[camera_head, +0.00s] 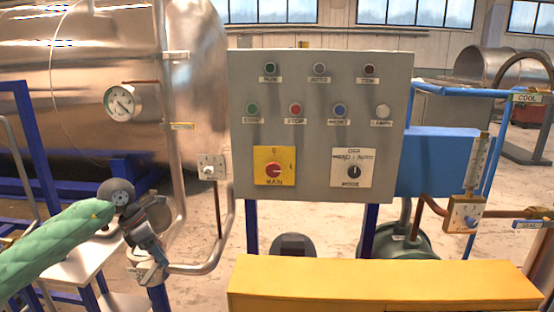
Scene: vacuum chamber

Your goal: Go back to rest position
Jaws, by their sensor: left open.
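My left arm, in a green quilted sleeve, comes in from the left edge. My left gripper (149,246) is open at the lower left, pointing down. It shows in front of the metal pipework, just above a pale fitting (147,273); I cannot tell whether they touch. I see nothing held between its fingers. My right gripper is not in view. The grey control panel (318,147) stands upright to the right of my left gripper, apart from it, with its lamps, buttons, a red knob on a yellow plate (273,170) and a mode knob (353,171).
A large shiny tank (75,90) with a round gauge (119,102) fills the upper left. A bent metal pipe (205,268) runs beside my gripper. A yellow box-like surface (385,283) crosses the lower front. Blue frames and copper pipes stand at the right.

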